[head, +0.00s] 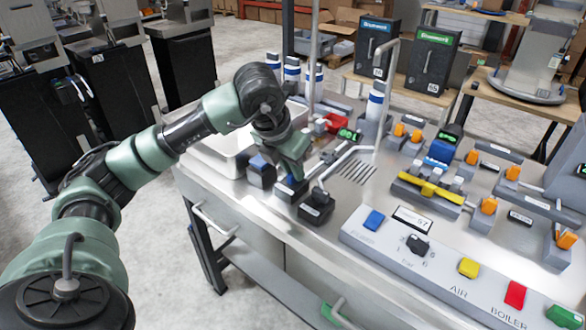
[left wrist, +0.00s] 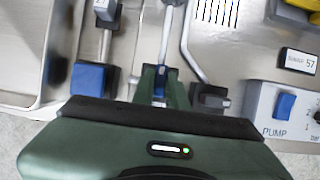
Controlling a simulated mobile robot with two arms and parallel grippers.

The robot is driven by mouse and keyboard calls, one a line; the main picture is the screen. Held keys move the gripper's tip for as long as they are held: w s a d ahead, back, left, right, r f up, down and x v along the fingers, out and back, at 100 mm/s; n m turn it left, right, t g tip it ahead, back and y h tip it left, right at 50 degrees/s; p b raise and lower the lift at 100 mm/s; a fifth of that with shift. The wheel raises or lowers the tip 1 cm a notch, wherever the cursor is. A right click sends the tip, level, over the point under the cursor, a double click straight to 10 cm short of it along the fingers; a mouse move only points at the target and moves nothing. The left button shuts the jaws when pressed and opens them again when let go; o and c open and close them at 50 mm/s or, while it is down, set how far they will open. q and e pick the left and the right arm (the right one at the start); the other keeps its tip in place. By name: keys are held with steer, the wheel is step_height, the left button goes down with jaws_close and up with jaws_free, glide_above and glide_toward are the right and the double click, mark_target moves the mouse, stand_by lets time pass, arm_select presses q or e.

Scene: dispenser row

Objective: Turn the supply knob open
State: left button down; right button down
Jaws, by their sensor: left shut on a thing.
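My left gripper (head: 293,176) reaches down over the front left edge of the steel worktop, at the middle one of three valve blocks. In the left wrist view its fingers (left wrist: 161,88) are shut on a small blue knob (left wrist: 159,90) at the near end of a metal pipe. The fingers hide most of this knob and its turn angle. A blue knob block (head: 261,171) stands to its left and also shows in the left wrist view (left wrist: 91,78). A black knob block (head: 316,208) stands to its right. I cannot read which one is labelled supply.
A grey control panel (head: 376,267) runs along the front right, with a blue PUMP switch (head: 374,220), a black dial (head: 417,245) and coloured buttons. Bent pipes (head: 345,160) rise close to the gripper's right. A white basin (head: 212,152) lies left.

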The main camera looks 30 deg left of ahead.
arm_select(q)
steer(key=shift+r, duration=0.1)
steer(key=c, duration=1.4)
jaws_free()
steer(key=shift+c, duration=0.2)
steer(key=v, duration=0.7)
steer(key=shift+r, duration=0.35)
steer(key=shift+s, duration=0.15)
